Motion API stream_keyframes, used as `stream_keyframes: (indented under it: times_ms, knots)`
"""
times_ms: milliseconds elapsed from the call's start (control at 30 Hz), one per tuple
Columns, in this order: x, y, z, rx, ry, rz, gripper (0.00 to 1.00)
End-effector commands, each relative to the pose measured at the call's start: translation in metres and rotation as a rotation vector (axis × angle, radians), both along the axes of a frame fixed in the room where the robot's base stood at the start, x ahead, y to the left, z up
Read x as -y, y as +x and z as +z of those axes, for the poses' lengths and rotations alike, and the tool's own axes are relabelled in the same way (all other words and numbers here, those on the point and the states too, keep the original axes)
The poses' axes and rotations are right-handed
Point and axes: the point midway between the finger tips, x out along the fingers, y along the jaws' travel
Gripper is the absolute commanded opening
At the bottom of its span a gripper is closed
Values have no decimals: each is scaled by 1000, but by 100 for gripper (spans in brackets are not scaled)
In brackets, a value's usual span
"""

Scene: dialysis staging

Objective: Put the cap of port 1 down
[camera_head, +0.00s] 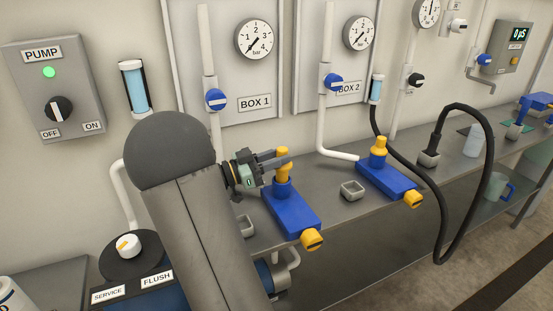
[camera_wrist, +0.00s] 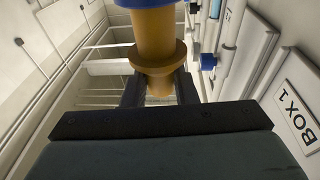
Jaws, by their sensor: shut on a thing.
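The yellow cap of port 1 (camera_head: 282,173) is upright at the top of the blue block (camera_head: 291,214) below the BOX 1 sign. My gripper (camera_head: 284,158) reaches in from the left and is shut on this cap. In the wrist view the flanged cap (camera_wrist: 155,40) runs down between my two dark fingers (camera_wrist: 160,90), with a blue rim at its upper end. I cannot tell whether the cap is still seated on the port or just loose on it. A small grey open tray (camera_head: 245,228) is partly hidden behind my arm, left of the block.
A second blue block (camera_head: 385,184) with its own yellow cap (camera_head: 378,147) stands to the right. Another small grey tray (camera_head: 353,190) sits between the blocks on the grey counter (camera_head: 335,215). A black hose (camera_head: 487,170) loops further right. White pipes and the BOX 1 panel (camera_head: 250,80) stand behind.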

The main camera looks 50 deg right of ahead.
Motion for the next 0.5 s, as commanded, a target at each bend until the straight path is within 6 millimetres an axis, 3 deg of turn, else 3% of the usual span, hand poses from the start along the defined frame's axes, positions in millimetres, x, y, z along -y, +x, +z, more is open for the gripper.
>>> stream_keyframes:
  times_ms: [267, 300, 333, 367, 500]
  knots:
    - [0, 0, -3, 0, 0, 0, 0]
    - [0, 0, -3, 0, 0, 0, 34]
    - [0, 0, -3, 0, 0, 0, 42]
    - [0, 0, -3, 0, 0, 0, 48]
    - [0, 0, -3, 0, 0, 0, 48]
